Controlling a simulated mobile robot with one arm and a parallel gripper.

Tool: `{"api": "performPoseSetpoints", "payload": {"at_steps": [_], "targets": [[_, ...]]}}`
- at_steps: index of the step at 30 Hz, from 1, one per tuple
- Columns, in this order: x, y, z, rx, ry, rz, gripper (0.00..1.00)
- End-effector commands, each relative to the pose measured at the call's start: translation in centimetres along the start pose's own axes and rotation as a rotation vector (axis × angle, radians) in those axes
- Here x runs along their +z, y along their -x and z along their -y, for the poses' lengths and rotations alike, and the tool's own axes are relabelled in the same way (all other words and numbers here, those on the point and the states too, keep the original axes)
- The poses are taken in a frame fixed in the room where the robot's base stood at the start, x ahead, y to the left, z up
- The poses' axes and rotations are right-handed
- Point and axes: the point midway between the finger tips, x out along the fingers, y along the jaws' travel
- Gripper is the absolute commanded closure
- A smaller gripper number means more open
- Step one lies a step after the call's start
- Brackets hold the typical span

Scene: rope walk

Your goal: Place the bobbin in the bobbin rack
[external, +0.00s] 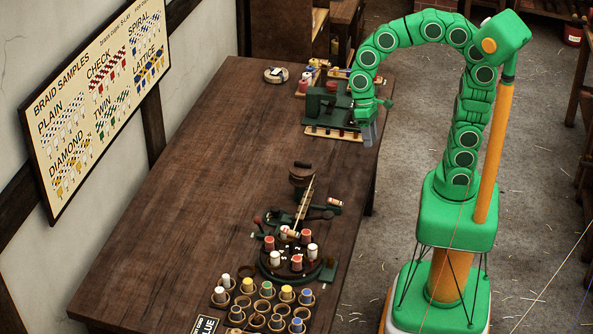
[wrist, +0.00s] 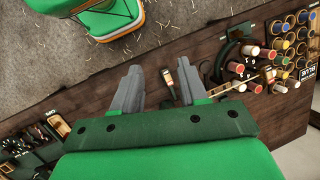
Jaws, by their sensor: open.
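My gripper (external: 369,135) hangs over the table's right edge, beside the green machine at the back. In the wrist view its two grey fingers (wrist: 160,78) are apart, with nothing held between them. A loose bobbin with a pale body and reddish end (external: 335,202) lies on its side near the table's right edge, well in front of my gripper.
A round braiding machine (external: 268,275) with red and white bobbins stands behind the rack. The green machine (external: 325,105) and a small tray of bobbins (external: 302,88) are at the back. The table's left half (external: 190,180) is clear. A sign (external: 205,324) stands at the front.

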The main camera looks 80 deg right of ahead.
Motion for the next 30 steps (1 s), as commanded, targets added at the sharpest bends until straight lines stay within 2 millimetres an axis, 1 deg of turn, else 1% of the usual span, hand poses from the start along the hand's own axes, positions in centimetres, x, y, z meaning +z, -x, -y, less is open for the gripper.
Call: {"api": "performPoseSetpoints", "payload": {"at_steps": [1,9,15,18,21,24,30], "targets": [[1.0,-0.1,-1.3,0.016,0.009,-0.01,0.57],[5.4,-0.8,-7.5,0.106,0.075,-0.06,0.57],[8.6,-1.7,-11.7,0.174,0.118,-0.09,0.57],[9.8,-2.1,-13.3,0.202,0.133,-0.102,0.57],[10.8,-2.5,-14.3,0.22,0.147,-0.103,0.57],[11.2,-2.7,-14.9,0.23,0.154,-0.107,0.57],[11.4,-2.8,-15.1,0.234,0.158,-0.107,0.57]]}}
